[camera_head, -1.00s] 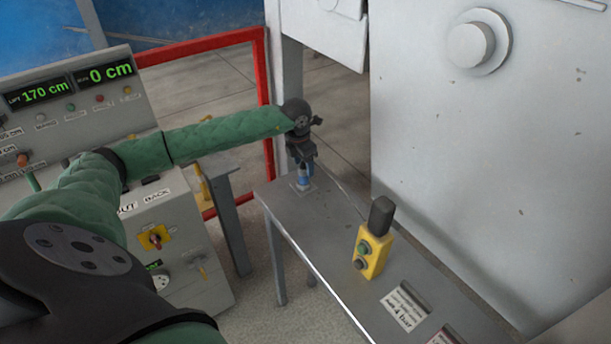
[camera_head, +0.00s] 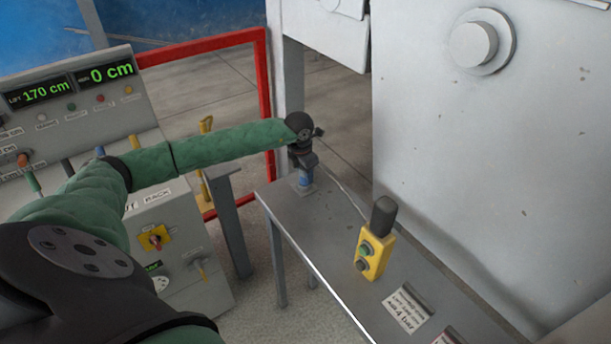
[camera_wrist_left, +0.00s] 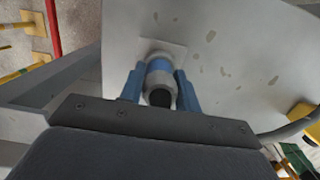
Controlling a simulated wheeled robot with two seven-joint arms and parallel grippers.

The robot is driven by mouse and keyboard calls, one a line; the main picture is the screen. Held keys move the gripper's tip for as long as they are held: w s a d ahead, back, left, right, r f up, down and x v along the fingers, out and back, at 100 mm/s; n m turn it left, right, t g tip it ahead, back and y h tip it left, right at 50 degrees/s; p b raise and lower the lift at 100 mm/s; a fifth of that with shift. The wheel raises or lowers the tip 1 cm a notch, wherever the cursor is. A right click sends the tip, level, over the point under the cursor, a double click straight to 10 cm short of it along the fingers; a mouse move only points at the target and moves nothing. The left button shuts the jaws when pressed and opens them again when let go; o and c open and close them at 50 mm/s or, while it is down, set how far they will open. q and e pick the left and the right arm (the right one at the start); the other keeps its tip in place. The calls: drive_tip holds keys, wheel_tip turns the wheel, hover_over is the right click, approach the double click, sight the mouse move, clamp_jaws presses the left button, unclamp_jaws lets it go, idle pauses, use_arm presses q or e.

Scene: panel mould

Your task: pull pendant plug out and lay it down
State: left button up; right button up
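The plug (camera_wrist_left: 160,80) is grey with a blue band and a dark round end. It stands over a pale square plate (camera_wrist_left: 172,48) on the grey bench top. My left gripper (camera_head: 305,180) points down at the far left corner of the bench. In the wrist view its two blue fingers (camera_wrist_left: 160,88) stand on either side of the plug, very close to it. I cannot tell whether they press on it. The plug's lower end and its seat are partly hidden. The yellow pendant (camera_head: 371,256), with a black top and buttons, stands on the bench. My right gripper is out of view.
The grey bench (camera_head: 325,220) has bare room between plug and pendant. A thin cable (camera_head: 345,190) runs along its back. Labels (camera_head: 406,309) lie at the front right. A large grey panel (camera_head: 490,150) rises behind. A control console (camera_head: 75,115) and red frame (camera_head: 262,90) stand left.

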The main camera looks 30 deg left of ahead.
use_arm(q)
drive_tip(key=shift+r+p, duration=0.5)
drive_tip(key=shift+r, duration=2.2)
drive_tip(key=shift+r, duration=2)
